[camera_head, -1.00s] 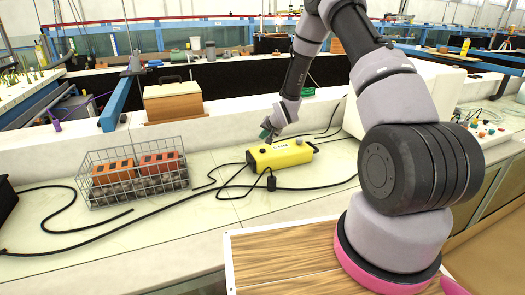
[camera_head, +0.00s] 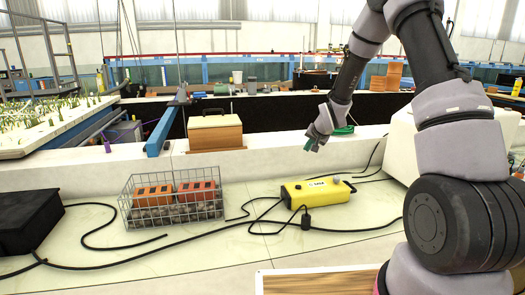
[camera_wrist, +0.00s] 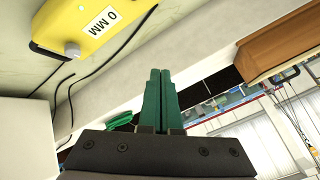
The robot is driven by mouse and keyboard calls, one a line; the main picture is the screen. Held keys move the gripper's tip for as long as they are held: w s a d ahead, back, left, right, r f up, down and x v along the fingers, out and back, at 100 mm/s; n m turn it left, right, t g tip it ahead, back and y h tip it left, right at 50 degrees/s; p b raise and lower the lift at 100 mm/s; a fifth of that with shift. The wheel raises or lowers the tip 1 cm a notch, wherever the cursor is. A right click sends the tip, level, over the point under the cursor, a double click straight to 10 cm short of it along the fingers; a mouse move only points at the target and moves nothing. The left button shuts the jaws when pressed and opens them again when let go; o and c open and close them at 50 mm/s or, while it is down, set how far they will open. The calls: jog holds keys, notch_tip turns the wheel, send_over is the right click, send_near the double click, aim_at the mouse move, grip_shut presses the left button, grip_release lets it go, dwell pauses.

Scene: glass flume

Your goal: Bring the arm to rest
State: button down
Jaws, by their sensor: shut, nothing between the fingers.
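My arm (camera_head: 450,130) rises on the right in the head view and bends down to my gripper (camera_head: 312,146). In the head view the gripper hangs in the air, above and behind the yellow box as seen in the picture. In the wrist view my gripper (camera_wrist: 159,75) shows two green fingers side by side, shut, with nothing between them. The yellow box (camera_head: 318,192) with a knob lies on the pale bench top, apart from the gripper. It also shows in the wrist view (camera_wrist: 55,25), with a label that reads "0 MM".
A wire basket (camera_head: 172,205) with orange bricks and stones stands on the bench. A wooden box (camera_head: 214,133) sits on the ledge behind. Black cables (camera_head: 150,243) run across the bench. A black box (camera_head: 28,220) is at left, a white block (camera_head: 404,150) at right.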

jog(key=s+d+r+h, duration=0.1)
jog(key=s+d+r, duration=0.1)
jog(key=s+r, duration=0.8)
jog(key=s+d+r, duration=0.2)
jog(key=s+r, duration=0.5)
jog(key=r, duration=0.5)
jog(key=s+r, duration=0.3)
jog(key=s, duration=0.8)
jog(key=s+r+n+g+y, duration=0.1)
jog(key=s+r, duration=0.2)
jog(key=s, duration=0.9)
jog(key=shift+a+r, duration=0.15)
jog(key=shift+a, duration=0.15)
